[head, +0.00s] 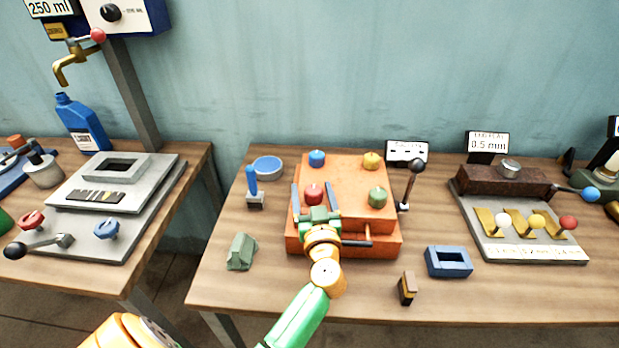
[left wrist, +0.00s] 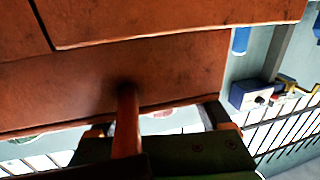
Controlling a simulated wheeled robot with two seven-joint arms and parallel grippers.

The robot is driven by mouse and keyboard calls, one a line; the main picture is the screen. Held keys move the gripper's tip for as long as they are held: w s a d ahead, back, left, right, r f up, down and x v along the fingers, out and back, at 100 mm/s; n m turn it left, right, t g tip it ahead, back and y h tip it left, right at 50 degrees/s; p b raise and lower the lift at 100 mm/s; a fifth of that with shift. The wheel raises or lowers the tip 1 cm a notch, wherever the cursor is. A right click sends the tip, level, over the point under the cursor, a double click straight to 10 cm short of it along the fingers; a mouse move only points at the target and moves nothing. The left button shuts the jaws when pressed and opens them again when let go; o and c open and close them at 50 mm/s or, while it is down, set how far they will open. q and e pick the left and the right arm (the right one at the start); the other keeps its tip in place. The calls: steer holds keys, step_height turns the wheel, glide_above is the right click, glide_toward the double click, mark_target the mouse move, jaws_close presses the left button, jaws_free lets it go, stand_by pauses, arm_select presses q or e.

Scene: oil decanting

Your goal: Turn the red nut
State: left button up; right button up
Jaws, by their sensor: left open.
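The red nut (head: 313,194) is at the front left on top of an orange block (head: 345,180). Blue (head: 316,158), yellow (head: 372,161) and green (head: 377,197) nuts sit on the same block. My left gripper (head: 313,187) is open, with one finger on each side of the red nut in the head view. I cannot tell whether the fingers touch it. The left wrist view shows the block's orange-brown surface (left wrist: 180,75) close up and a reddish rod (left wrist: 127,120); the red nut cannot be made out there. My right gripper is not in view.
A black-knobbed lever (head: 411,185) stands right of the block. A blue hollow block (head: 448,262), a small brown-black piece (head: 407,289) and a green block (head: 242,252) lie nearby. A blue-handled tool (head: 253,188) stands left. The table's front right is clear.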

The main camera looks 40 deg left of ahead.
arm_select(q)
steer(key=shift+s+d+r, duration=0.35)
steer(key=shift+s+d, duration=0.05)
steer(key=shift+d, duration=0.1)
steer(key=shift+s+d+r, duration=0.15)
steer(key=shift+s+d, duration=0.05)
steer(key=shift+d, duration=0.05)
steer(key=shift+c, duration=0.7)
steer(key=shift+a, duration=0.1)
jaws_close()
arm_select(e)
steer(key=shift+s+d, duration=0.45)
